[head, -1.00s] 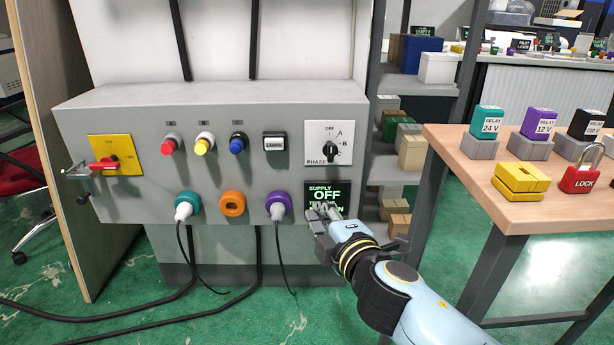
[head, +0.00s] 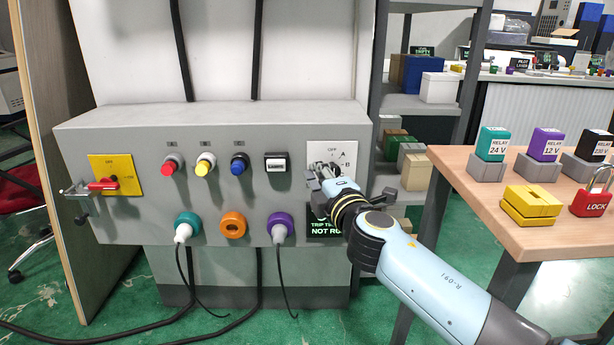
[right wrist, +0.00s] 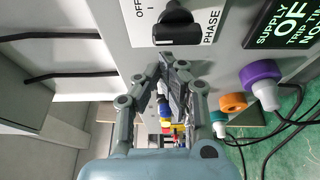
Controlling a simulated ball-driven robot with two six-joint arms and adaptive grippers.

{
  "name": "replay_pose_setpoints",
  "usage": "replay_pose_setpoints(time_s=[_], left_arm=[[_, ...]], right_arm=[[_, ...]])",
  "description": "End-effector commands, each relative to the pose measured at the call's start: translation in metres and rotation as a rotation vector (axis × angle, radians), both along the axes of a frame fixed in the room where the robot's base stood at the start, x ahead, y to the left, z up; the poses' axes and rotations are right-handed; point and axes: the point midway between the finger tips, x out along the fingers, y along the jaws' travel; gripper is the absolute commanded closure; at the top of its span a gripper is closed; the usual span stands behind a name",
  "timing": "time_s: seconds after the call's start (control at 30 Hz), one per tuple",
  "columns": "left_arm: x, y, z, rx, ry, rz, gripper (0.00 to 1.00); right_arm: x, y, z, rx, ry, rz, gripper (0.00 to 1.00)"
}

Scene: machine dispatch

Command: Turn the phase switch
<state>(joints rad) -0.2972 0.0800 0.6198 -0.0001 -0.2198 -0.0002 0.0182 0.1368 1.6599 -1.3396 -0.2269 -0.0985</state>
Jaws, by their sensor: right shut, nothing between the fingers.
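The phase switch is a black knob on a white plate (head: 349,147) at the right end of the grey panel. In the head view my right gripper (head: 322,172) covers the knob and the plate's lower left. The right wrist view shows the black knob (right wrist: 177,30) with OFF and PHASE lettering beside it. There the right gripper's fingers (right wrist: 174,68) are shut and empty, close to the knob; whether they touch it I cannot tell. The knob's exact setting is unclear. My left gripper is not in view.
The supply display (head: 325,232) below the switch is partly hidden by my right arm. Purple (head: 280,224), orange (head: 233,225) and teal (head: 187,224) sockets line the lower panel. A wooden table (head: 470,165) with relays and a red lock (head: 590,204) stands at right.

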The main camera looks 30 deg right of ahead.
Motion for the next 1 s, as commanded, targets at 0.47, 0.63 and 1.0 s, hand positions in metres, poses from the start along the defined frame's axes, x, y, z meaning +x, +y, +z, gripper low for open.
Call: replay_pose_setpoints(time_s=[0.47, 0.63, 1.0], left_arm=[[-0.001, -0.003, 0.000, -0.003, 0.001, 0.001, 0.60], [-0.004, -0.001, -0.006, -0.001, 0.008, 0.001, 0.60], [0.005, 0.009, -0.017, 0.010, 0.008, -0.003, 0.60]], right_arm=[[-0.004, -0.006, 0.000, 0.002, 0.000, 0.000, 1.00], [-0.005, -0.008, -0.002, 0.016, -0.010, 0.000, 1.00], [-0.008, -0.012, -0.001, 0.072, -0.044, -0.002, 1.00]])
